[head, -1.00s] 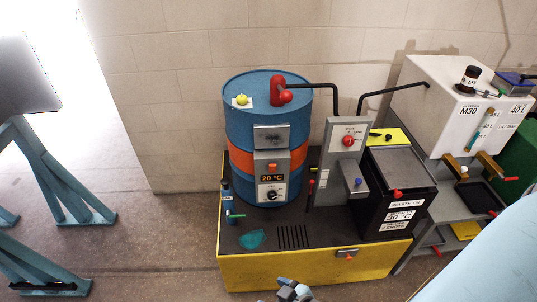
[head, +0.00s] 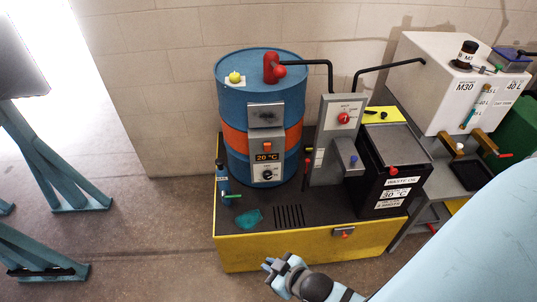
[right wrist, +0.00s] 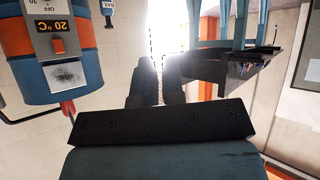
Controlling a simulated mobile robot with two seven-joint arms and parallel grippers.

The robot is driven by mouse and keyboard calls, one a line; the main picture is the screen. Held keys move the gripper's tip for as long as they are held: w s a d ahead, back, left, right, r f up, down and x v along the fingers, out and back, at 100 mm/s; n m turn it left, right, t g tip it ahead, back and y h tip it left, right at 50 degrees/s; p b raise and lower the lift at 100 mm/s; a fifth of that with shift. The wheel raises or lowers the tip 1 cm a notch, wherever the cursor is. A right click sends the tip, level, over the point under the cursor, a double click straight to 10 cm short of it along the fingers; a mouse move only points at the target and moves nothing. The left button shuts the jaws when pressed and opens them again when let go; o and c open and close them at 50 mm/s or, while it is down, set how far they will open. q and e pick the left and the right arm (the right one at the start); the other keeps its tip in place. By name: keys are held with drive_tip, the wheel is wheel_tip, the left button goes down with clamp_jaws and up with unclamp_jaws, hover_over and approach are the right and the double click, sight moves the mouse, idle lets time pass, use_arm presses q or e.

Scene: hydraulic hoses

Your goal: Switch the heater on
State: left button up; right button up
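The heater is a grey control box on the front of the blue drum (head: 262,105) with an orange band. In the head view its orange display (head: 267,157) reads 20 °C. A small orange switch (head: 267,146) sits above the display and a black knob (head: 267,174) below it. The display also shows upside down in the right wrist view (right wrist: 63,25). My right gripper (head: 271,264) is in front of the yellow base, below and apart from the heater box. Its fingers (right wrist: 158,88) look close together, but their gap is unclear. My left gripper is not in view.
The yellow base (head: 290,251) carries the drum, a grey pump panel (head: 340,125) with a red knob, and a black waste oil box (head: 388,190). A white tank (head: 430,85) stands right.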

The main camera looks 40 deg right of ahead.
sight(268, 147)
drive_tip(key=w+d+f+n+b, duration=0.1)
drive_tip(key=w+f+b, duration=0.1)
drive_tip(key=w+d+f+n+h+b, duration=0.1)
drive_tip(key=w+d+f+b, duration=0.1)
drive_tip(key=w+f+b, duration=0.1)
drive_tip(key=w+d+f+h+b, duration=0.1)
drive_tip(key=w+f+b, duration=0.1)
drive_tip(key=shift+w+d+f+n+t, duration=0.2)
drive_tip(key=shift+d+n+t, duration=0.1)
drive_tip(key=shift+n+t, duration=0.1)
clamp_jaws()
use_arm(q)
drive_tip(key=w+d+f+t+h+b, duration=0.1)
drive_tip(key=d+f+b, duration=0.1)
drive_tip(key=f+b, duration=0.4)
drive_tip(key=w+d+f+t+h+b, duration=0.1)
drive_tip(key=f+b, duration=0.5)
drive_tip(key=b, duration=1)
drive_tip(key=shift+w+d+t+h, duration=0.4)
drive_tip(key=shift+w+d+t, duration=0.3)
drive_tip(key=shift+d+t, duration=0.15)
use_arm(e)
drive_tip(key=w+d+n+t+h, duration=0.5)
drive_tip(key=w+d+h, duration=0.5)
drive_tip(key=w+d, duration=0.5)
drive_tip(key=shift+w+d+t+h, duration=0.3)
drive_tip(key=shift+w+d+h, duration=0.1)
drive_tip(key=shift+w, duration=1.7)
